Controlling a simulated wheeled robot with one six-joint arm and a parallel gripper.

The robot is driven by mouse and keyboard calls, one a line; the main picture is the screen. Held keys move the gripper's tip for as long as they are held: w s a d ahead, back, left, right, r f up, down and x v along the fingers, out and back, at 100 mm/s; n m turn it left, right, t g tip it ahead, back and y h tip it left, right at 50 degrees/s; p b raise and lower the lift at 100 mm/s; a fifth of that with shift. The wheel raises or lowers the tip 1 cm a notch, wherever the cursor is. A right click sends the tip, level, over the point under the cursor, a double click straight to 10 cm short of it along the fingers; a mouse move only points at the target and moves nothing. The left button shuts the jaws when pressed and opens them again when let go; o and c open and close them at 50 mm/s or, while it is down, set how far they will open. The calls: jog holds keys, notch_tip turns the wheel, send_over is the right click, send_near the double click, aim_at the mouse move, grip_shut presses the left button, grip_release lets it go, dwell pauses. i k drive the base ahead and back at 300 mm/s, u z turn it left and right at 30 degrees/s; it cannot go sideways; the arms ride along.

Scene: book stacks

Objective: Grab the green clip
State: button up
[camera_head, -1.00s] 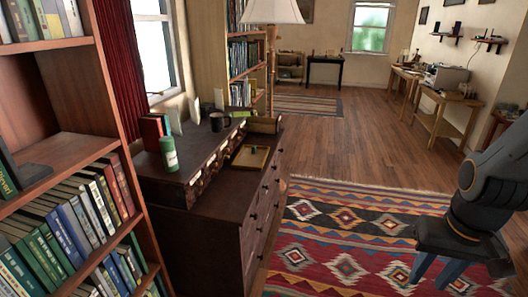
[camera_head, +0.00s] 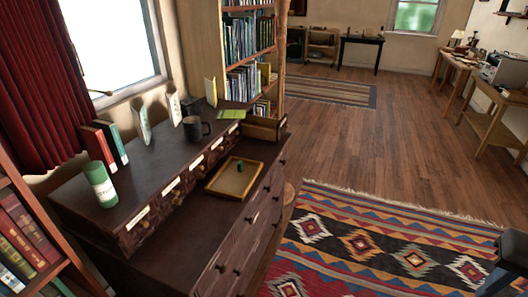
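A small green object, which looks like the green clip (camera_head: 240,167), stands on a shallow tan tray (camera_head: 225,189). The tray lies on the lower front ledge of a dark wooden chest of drawers (camera_head: 190,230), near its right end. My gripper (camera_head: 506,275) shows only in part at the lower right edge of the view, over the rug and far to the right of the chest. One blue finger is visible and the rest is cut off, so its opening cannot be seen.
On the chest's upper level stand a green canister (camera_head: 101,185), a dark mug (camera_head: 195,129), upright books (camera_head: 104,146) and cards. An open small drawer (camera_head: 262,130) is behind the tray. A bookcase (camera_head: 25,245) is at left. The patterned rug (camera_head: 375,245) is clear.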

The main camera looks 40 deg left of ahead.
aim_at(240, 165)
jog(key=u, duration=0.15)
jog(key=i, duration=1.55)
jog(key=u, duration=1.2)
jog(key=i, duration=0.8)
jog(key=u, duration=1.35)
jog(key=i, duration=0.5)
jog(key=u, duration=0.35)
